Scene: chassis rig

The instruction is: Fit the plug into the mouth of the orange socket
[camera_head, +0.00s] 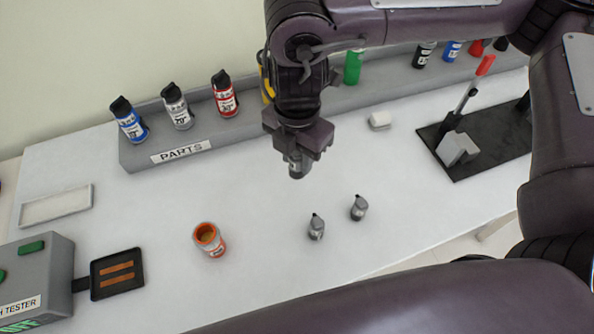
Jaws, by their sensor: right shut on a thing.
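The orange socket (209,239) is a short round cup standing on the white table at the lower left, its open mouth facing up. My right gripper (299,152) hangs above the table in the middle of the view. It is shut on a small grey cylindrical plug (297,168), whose lower end shows beneath the fingers. Its upper part is hidden by the fingers. The plug is in the air, apart from the socket, to its upper right. My left gripper is not in view.
Two small grey pieces (316,227) (359,207) stand right of the socket. A grey PARTS shelf (238,126) with several bottles runs along the back. A tester box (38,270) with a black pad (117,273) stands lower left. A black stand (480,145) is at right.

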